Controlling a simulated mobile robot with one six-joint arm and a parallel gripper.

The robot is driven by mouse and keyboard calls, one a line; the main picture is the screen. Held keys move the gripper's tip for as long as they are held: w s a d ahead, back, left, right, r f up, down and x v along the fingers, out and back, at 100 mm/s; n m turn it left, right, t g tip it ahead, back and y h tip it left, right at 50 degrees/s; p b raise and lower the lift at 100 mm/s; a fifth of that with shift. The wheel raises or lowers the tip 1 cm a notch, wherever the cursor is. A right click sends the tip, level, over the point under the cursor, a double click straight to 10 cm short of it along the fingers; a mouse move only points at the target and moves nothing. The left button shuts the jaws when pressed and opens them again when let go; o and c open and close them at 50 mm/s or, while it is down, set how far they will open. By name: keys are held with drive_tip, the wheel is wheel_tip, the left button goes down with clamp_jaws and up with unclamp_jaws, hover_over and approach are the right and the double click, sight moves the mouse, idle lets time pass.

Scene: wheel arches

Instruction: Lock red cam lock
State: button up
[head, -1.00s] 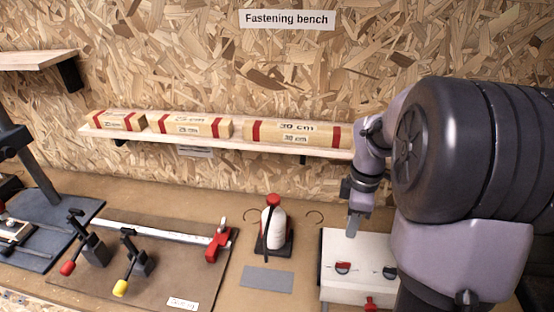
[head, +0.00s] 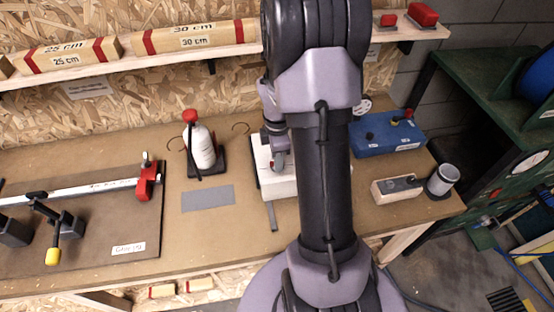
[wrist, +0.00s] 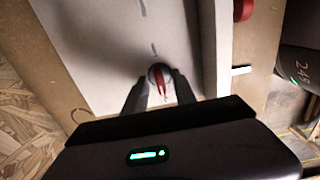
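The red cam lock (wrist: 158,76) shows in the wrist view as a red lever on a round grey base, set in a pale panel (wrist: 100,45). My gripper (wrist: 159,90) is open, with one dark finger on each side of the lock and small gaps to the red lever. In the head view my gripper (head: 279,166) is low at the white box (head: 280,186). My arm hides much of that box, and the lock cannot be made out there.
A white bottle with a red top (head: 201,147) stands left of the box, beside a grey mat (head: 208,198). A blue case (head: 388,137), a pale block (head: 396,188) and a grey cup (head: 443,179) sit to the right. A shelf (head: 130,63) runs above the bench.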

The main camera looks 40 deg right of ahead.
clamp_jaws()
